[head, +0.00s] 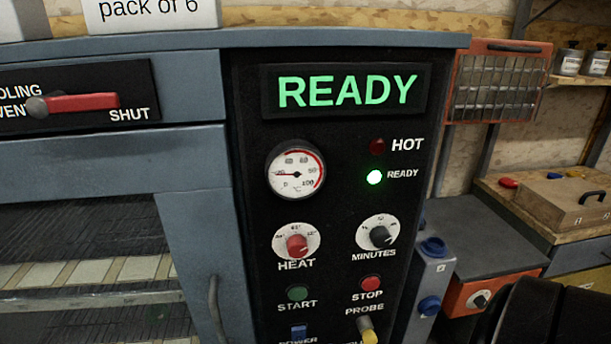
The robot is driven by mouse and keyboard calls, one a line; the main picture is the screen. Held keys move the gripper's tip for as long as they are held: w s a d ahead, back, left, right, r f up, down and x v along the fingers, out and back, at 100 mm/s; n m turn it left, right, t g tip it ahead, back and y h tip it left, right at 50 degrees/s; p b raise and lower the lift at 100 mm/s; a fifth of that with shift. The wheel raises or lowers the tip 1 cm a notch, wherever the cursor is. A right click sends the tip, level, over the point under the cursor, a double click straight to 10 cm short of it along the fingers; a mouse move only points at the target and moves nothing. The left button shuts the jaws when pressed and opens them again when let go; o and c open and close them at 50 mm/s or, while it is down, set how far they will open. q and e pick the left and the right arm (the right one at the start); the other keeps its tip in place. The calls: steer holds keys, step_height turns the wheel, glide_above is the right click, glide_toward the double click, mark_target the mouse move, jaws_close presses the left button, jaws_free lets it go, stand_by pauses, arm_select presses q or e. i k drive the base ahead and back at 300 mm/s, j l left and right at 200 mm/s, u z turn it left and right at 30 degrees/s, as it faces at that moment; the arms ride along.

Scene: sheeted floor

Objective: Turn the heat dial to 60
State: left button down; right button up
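The heat dial (297,246) is a red knob on a round white scale plate, above the word HEAT on the black control panel. It is in the lower middle of the head view. The scale figures are too small to read surely, and I cannot tell which mark the knob points to. Nothing touches the knob. A round temperature gauge (295,173) sits above it, its needle pointing left near the low end. The green READY lamp (374,177) is lit and the red HOT lamp (377,146) looks dark.
The green start button (298,293) and red stop button (370,284) are below. A yellow-tipped probe plug (367,331) sticks out lower down. A red vent lever (80,103) is at left.

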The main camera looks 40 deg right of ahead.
mark_target(297, 247)
steer(key=z, duration=1.7)
